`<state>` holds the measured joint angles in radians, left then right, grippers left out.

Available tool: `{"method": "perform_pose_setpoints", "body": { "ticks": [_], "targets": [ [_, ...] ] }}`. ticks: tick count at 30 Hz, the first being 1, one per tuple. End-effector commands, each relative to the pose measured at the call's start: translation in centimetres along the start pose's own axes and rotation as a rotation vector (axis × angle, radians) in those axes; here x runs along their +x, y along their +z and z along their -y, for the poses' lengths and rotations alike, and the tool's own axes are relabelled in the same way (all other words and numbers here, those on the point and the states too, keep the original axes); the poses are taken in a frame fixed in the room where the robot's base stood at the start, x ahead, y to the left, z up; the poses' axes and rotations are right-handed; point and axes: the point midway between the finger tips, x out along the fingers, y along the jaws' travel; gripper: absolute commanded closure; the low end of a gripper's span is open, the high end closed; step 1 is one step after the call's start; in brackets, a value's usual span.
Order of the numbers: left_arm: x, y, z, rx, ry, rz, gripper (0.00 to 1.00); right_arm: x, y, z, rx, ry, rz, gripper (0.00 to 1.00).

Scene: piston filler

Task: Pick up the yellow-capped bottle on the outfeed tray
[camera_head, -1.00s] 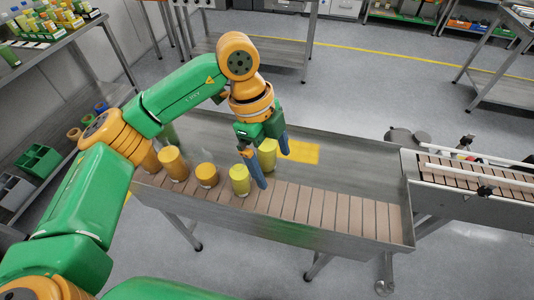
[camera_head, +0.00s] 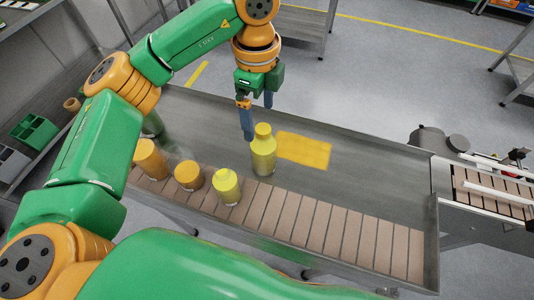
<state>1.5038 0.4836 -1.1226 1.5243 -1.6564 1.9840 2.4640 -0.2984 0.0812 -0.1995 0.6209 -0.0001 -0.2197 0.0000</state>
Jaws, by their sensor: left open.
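The yellow-capped bottle (camera_head: 263,155) stands upright on the outfeed tray (camera_head: 360,185), a metal tray with a strip of brown slats along its near side. The bottle is pale yellow with a darker yellow cap. My left gripper (camera_head: 258,118) is open, with blue fingers pointing down just behind and above the bottle. Its fingers look empty, and I cannot tell whether one touches the bottle. A second yellow bottle (camera_head: 227,188) and two orange containers, one short (camera_head: 188,175) and one taller (camera_head: 150,160), stand on the slats to the left. My right gripper is out of view.
A yellow rectangle (camera_head: 305,150) lies on the tray right of the bottle. A greenish clear bottle (camera_head: 153,124) stands at the tray's left end. A conveyor (camera_head: 490,190) adjoins the right end. The tray's right half is clear.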

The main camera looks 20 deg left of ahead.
Motion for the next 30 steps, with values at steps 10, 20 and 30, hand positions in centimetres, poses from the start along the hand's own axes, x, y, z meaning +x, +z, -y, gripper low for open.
{"method": "perform_pose_setpoints", "body": {
  "ticks": [10,20,30],
  "targets": [
    [4.5,-0.1,-0.1,0.001,0.004,0.0,0.0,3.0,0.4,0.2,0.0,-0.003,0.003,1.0],
    [10.0,-0.9,-0.1,0.0,0.003,0.0,0.0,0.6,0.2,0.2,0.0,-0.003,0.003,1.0],
    [10.6,-0.9,-0.1,0.0,0.0,-0.001,0.27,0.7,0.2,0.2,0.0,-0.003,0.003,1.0]
  ]
}}
